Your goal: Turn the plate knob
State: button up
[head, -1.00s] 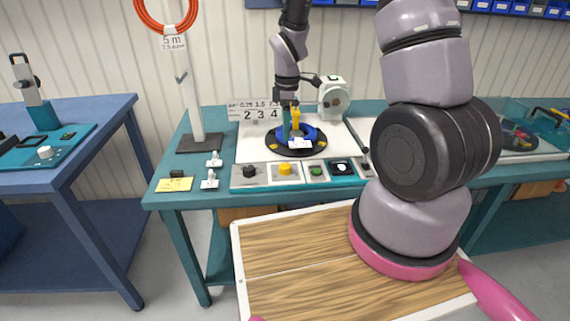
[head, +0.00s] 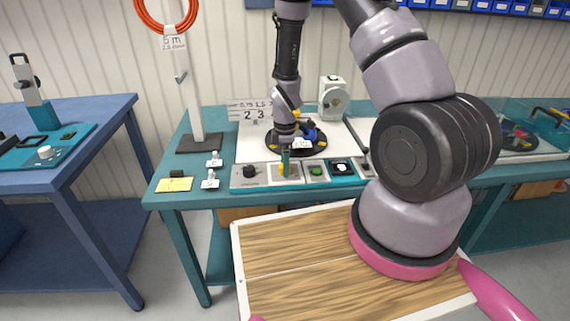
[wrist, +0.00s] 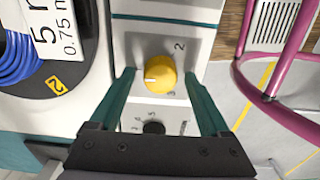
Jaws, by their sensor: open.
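The yellow plate knob (wrist: 160,74) sits on a light grey panel, with a white pointer line on it and the figures 2 and 3 beside it. In the head view the knob (head: 282,170) is mostly hidden behind my gripper. My gripper (wrist: 163,80) is open, with one teal finger on either side of the knob. I see gaps between the fingers and the knob; I cannot tell how far down the fingertips reach. In the head view my gripper (head: 286,168) points down over the front panel row.
A black knob (head: 250,171) is left of the yellow one, a green button (head: 317,170) right of it. The black turntable (head: 272,144) with a blue cable coil lies behind. A yellow note (head: 174,184) lies at the bench's left.

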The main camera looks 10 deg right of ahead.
jog(key=shift+f, duration=0.1)
grip_shut()
jog(key=shift+m, duration=0.3)
jog(key=m, duration=1.1)
jog(key=shift+m, duration=0.4)
jog(key=m, duration=0.5)
jog(key=shift+m, duration=0.3)
jog(key=m, duration=0.5)
jog(key=shift+m, duration=0.3)
